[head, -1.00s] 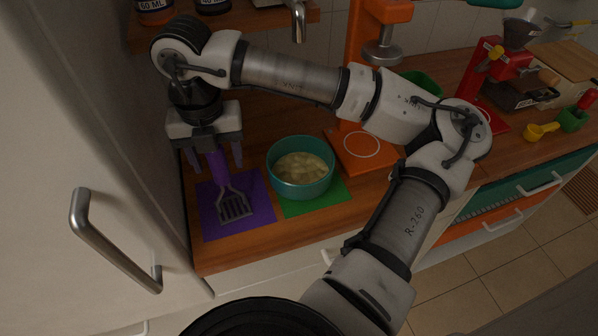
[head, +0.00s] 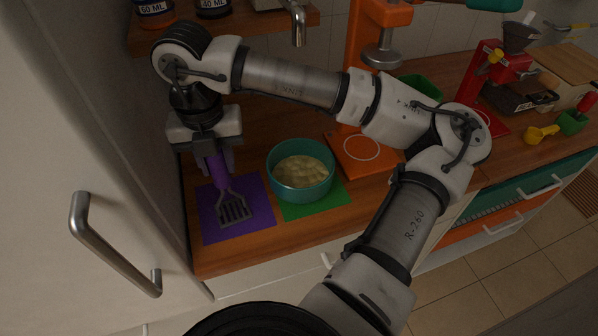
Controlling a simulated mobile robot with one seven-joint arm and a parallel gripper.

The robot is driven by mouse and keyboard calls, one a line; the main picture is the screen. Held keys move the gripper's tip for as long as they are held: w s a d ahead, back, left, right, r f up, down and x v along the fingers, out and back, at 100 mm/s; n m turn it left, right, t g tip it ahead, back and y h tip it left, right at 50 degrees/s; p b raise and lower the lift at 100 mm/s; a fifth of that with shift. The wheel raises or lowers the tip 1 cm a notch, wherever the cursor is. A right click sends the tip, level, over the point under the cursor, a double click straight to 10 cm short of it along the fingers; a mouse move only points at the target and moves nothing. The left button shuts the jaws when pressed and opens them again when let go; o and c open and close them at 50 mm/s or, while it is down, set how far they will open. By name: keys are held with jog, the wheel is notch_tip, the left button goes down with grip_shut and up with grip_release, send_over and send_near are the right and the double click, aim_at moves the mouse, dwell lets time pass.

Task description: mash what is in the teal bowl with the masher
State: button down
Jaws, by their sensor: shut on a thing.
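The teal bowl (head: 301,186) stands on a green mat (head: 325,202) near the counter's front edge. It holds a pale yellowish, lumpy food (head: 301,171). The masher (head: 231,205) has a purple handle and a dark slotted head, which is over the purple mat (head: 259,206) left of the bowl. My gripper (head: 216,165) is above the purple mat with its fingers closed on the masher's purple handle. I cannot tell whether the masher's head touches the mat.
A white cabinet door with a metal handle (head: 112,243) is close on the left. A green container (head: 421,84), a red machine (head: 508,67) and a yellow scoop (head: 541,134) are farther right. A shelf with bottles is above.

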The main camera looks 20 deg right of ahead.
jog(key=shift+r, duration=0.15)
jog(key=shift+r+p, duration=1.1)
jog(key=shift+r, duration=1.3)
jog(key=c, duration=1.6)
grip_release()
grip_shut()
jog(key=shift+f, duration=0.1)
